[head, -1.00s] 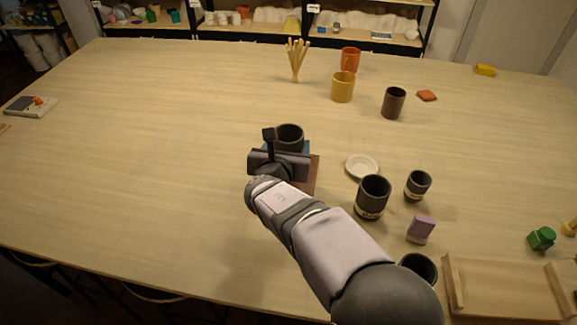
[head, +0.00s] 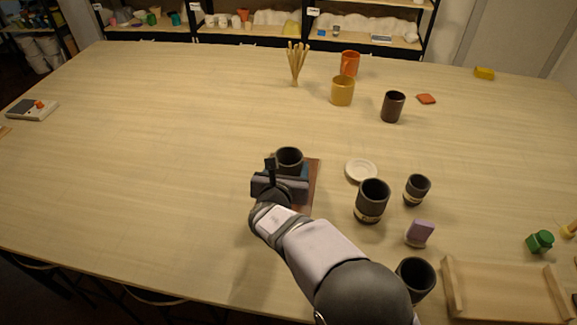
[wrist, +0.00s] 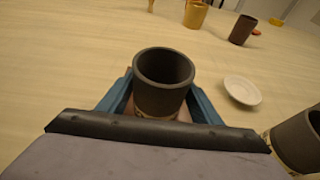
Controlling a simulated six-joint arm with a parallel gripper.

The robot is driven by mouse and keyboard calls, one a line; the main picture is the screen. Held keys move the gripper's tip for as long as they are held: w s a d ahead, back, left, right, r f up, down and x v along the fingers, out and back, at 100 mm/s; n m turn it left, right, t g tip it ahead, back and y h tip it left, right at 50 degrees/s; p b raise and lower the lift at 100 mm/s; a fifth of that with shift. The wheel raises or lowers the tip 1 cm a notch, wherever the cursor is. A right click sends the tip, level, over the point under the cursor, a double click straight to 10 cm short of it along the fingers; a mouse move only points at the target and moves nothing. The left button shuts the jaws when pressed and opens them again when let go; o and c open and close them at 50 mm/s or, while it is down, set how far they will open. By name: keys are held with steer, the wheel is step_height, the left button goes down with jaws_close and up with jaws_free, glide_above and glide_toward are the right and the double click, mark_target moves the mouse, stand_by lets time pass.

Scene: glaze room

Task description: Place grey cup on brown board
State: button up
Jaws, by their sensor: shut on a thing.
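The grey cup (head: 289,158) is upright between the blue fingers of my gripper (head: 290,171). In the wrist view the grey cup (wrist: 163,82) shows its dark open mouth, with a blue finger of my gripper (wrist: 163,98) on each side, shut on it. The brown board (head: 313,180) lies under my gripper, mostly hidden by the gripper and cup. The cup is over the board or on it; its base is hidden, so I cannot tell whether it touches.
A white saucer (head: 361,171), a large dark cup (head: 371,201) and a smaller one (head: 417,189) stand to the right. The table's left side is mostly clear.

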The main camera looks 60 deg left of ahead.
steer(key=shift+f, duration=0.1)
steer(key=o, duration=1.2)
steer(key=shift+o, duration=0.2)
steer(key=b+v, duration=0.3)
steer(key=v, duration=0.9)
